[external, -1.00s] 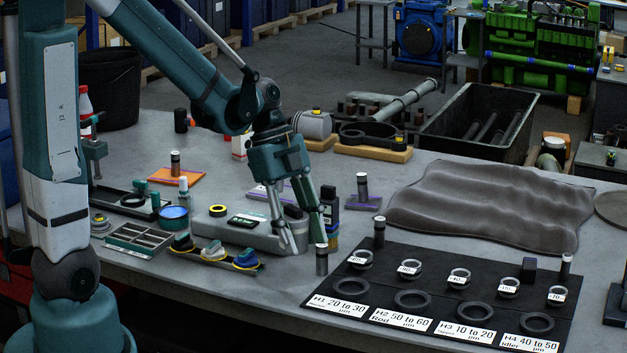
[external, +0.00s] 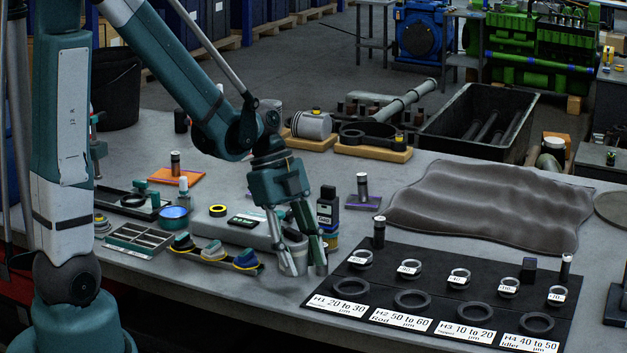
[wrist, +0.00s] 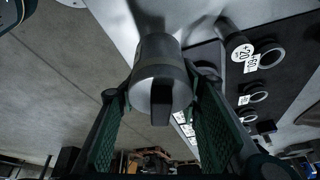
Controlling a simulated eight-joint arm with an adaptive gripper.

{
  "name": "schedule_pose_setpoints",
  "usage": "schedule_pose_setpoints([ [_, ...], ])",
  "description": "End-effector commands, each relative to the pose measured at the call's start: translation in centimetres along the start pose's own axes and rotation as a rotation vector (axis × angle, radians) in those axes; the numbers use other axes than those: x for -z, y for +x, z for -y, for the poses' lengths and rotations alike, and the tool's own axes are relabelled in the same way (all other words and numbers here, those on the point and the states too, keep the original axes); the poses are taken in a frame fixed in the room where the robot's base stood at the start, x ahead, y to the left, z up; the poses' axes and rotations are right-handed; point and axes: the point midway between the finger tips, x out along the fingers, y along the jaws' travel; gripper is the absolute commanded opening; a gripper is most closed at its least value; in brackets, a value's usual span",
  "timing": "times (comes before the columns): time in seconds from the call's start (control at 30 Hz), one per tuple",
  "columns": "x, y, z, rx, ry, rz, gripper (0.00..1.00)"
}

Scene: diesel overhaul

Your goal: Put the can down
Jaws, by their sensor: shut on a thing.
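The can, a grey cylinder (wrist: 163,62) with a dark strip across its near end, sits between my fingers in the wrist view. My gripper (wrist: 160,92) is shut on it, one green-padded finger on each side. In the external view my gripper (external: 304,268) points down low over the front of the bench (external: 215,285), just left of the black mat. A pale grey part of the can (external: 297,262) shows between the fingers there. The fingers hide much of it, and I cannot tell whether its base touches the bench.
The black mat (external: 390,285) with rings, labels and a dark upright cylinder (external: 379,232) lies close on the right. A dark bottle (external: 327,207) stands behind my gripper. A rail with several coloured knobs (external: 213,252) lies left. Bare bench lies in front.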

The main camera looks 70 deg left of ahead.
Motion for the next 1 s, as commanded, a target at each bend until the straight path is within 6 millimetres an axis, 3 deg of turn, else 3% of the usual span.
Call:
schedule_pose_setpoints([
  [0.57,-0.4,1.0,0.0,0.000,0.000,0.000,0.20],
  [1.0,-1.8,4.3,-0.1,0.000,0.000,0.000,0.20],
])
